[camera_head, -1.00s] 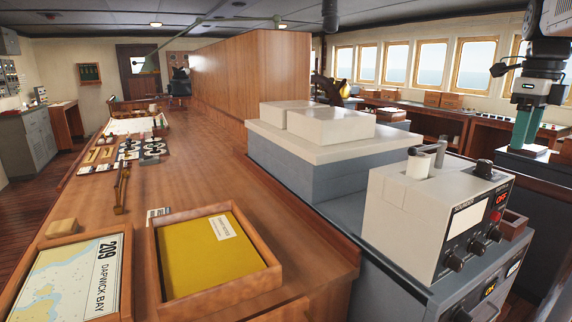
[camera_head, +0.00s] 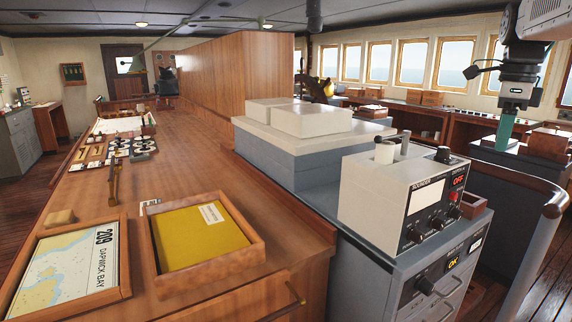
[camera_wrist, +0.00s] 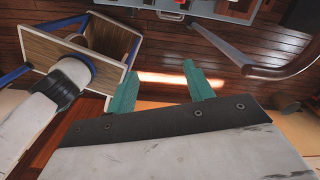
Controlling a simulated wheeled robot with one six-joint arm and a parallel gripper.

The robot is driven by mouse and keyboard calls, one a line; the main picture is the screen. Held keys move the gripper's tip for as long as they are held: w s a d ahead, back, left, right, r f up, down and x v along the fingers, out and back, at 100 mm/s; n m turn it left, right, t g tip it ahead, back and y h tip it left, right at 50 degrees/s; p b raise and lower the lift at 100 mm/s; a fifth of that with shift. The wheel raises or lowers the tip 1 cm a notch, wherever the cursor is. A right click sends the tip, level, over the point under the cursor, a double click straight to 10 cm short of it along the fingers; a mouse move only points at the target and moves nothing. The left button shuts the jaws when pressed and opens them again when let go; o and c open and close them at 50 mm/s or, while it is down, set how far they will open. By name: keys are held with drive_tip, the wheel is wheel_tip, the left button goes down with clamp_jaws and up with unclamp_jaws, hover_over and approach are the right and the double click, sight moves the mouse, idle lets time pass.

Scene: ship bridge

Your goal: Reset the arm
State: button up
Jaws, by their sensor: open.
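My gripper (camera_head: 503,134) hangs at the upper right in the head view, pointing down, with green fingers. In the wrist view my gripper (camera_wrist: 164,88) shows two green fingers spread apart with nothing between them. Wooden floor lies below, with a bright light patch behind the fingers. In the head view the gripper is to the right of the grey sounder box (camera_head: 405,198) and apart from it.
A metal handrail (camera_head: 548,205) runs at the right; it also shows in the wrist view (camera_wrist: 270,68). A wooden counter (camera_head: 190,150) holds a yellow folder tray (camera_head: 257,232) and a chart frame (camera_head: 122,285).

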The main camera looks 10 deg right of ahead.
drive_tip(key=s+a+f+n, duration=0.6)
drive_tip(key=a+n, duration=0.3)
drive_tip(key=s+a+f+n, duration=0.5)
drive_tip(key=s+a+n, duration=0.1)
drive_tip(key=a+n, duration=0.3)
drive_tip(key=s+a+f+n+t, duration=0.1)
drive_tip(key=s+a+f+n, duration=0.5)
drive_tip(key=a+n, duration=0.4)
drive_tip(key=shift+s+a+f, duration=0.15)
drive_tip(key=shift+s+f, duration=0.2)
